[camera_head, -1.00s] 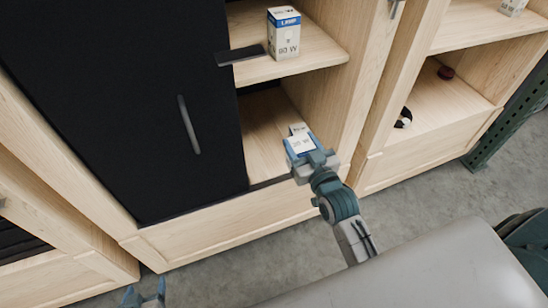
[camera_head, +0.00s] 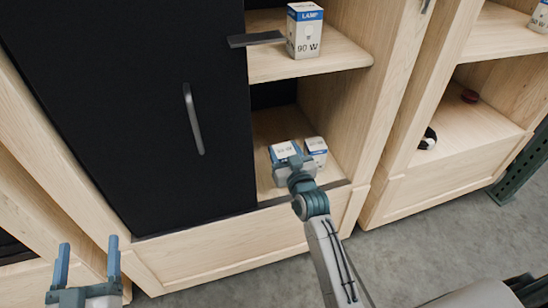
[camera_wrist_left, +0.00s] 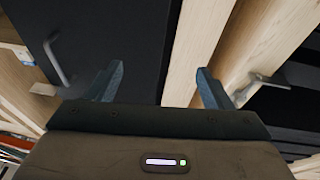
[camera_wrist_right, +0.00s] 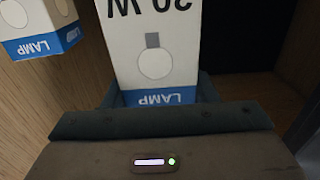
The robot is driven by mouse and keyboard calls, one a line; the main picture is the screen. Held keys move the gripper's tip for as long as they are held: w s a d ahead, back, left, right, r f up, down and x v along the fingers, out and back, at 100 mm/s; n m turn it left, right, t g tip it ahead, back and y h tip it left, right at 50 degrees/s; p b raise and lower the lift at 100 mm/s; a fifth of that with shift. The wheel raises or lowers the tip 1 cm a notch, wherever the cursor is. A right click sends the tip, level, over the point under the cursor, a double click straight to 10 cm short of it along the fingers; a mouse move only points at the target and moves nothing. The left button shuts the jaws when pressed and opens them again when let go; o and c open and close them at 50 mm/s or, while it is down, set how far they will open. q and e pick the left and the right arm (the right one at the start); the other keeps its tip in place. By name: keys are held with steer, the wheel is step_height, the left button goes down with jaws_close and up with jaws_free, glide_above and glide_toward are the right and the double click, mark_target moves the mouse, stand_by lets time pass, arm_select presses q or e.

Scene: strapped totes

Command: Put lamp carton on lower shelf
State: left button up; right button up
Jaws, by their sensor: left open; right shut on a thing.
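A white-and-blue lamp carton (camera_head: 284,150) is in my right gripper (camera_head: 294,164), inside the lower compartment of the middle cabinet. The right wrist view shows this carton (camera_wrist_right: 155,45) close up between the fingers, its LAMP lettering upside down. The lower shelf (camera_head: 268,128) is bare wood around it. I cannot tell whether the held carton touches the shelf. A second lamp carton (camera_head: 316,147) stands just right of it; it also shows in the right wrist view (camera_wrist_right: 38,28). My left gripper (camera_head: 88,252) is open and empty at the lower left, before the cabinet front.
A 90 W lamp carton (camera_head: 304,32) stands on the upper shelf (camera_head: 335,55), beside a dark flat strip (camera_head: 256,39). A black door (camera_head: 135,110) with a grey handle (camera_head: 193,118) covers the left side.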

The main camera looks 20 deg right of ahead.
arm_select(q)
step_height(320, 180, up, 9)
steer(key=s+m+t+h+b, duration=0.1)
steer(key=s+t, duration=0.1)
steer(key=t, duration=0.3)
steer(key=shift+f+t, duration=0.2)
steer(key=shift+t, duration=0.2)
arm_select(e)
steer(key=shift+w+a+f, duration=0.4)
steer(key=shift+w+f, duration=0.2)
steer(key=shift+f, duration=0.05)
steer(key=shift+w+a+f, duration=0.35)
steer(key=shift+w+f, duration=0.25)
steer(key=shift+f, duration=0.05)
steer(key=shift+w+a+f, duration=0.4)
steer(key=shift+w+f, duration=0.2)
steer(key=shift+f, duration=0.05)
arm_select(q)
steer(key=shift+s+b, duration=0.15)
steer(key=shift+b, duration=0.15)
arm_select(e)
steer(key=shift+f, duration=0.1)
steer(key=o, duration=1)
arm_select(q)
steer(key=shift+r, duration=0.15)
